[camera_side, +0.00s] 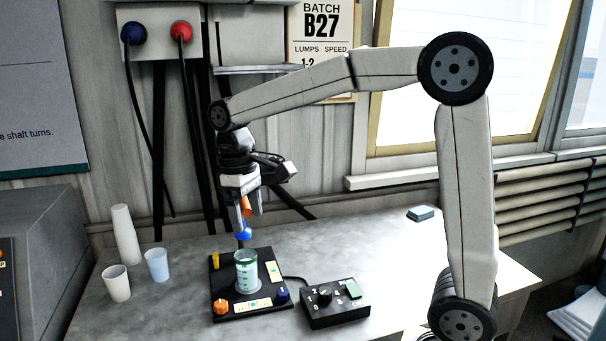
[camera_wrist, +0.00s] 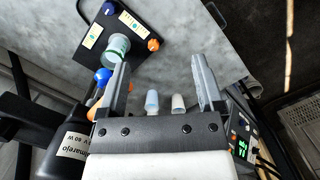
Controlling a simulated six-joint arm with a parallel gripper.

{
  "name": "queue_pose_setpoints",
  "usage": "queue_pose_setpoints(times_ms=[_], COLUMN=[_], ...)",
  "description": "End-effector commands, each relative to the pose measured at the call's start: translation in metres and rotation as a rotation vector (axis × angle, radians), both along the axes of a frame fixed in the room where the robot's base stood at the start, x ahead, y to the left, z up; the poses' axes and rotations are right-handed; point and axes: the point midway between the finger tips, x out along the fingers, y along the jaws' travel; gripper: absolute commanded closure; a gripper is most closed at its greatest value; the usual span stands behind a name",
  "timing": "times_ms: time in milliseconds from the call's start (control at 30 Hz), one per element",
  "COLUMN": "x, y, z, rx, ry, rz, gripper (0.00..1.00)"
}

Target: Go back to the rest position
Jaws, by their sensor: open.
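My gripper (camera_side: 246,213) hangs over the bench near the top of the disperser column in the side view. In the wrist view my gripper (camera_wrist: 159,66) has its two grey fingers spread, with nothing between them. A blue ball (camera_side: 243,231) and an orange part (camera_side: 246,206) show close by the fingers; the wrist view shows the blue ball (camera_wrist: 103,75) left of the left finger. I cannot tell whether they touch the fingers. A clear beaker with green marks (camera_side: 246,271) stands upright on the black base plate (camera_side: 223,290), below my gripper.
A tall white cup stack (camera_side: 125,235), a cream cup (camera_side: 117,284) and a bluish cup (camera_side: 157,265) stand at left. A black control box (camera_side: 335,302) sits right of the plate. The bench between is clear.

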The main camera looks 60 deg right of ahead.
Motion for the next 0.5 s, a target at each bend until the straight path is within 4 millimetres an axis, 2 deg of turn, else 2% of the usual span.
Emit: queue_pose_setpoints(times_ms=[200, 500], x=[-0.019, -0.048], y=[0.013, 0.013], z=[-0.052, -0.121], rx=[-0.011, -0.004], ry=[-0.059, -0.188], rz=[-0.091, -0.116], gripper=[0.14, 0.14])
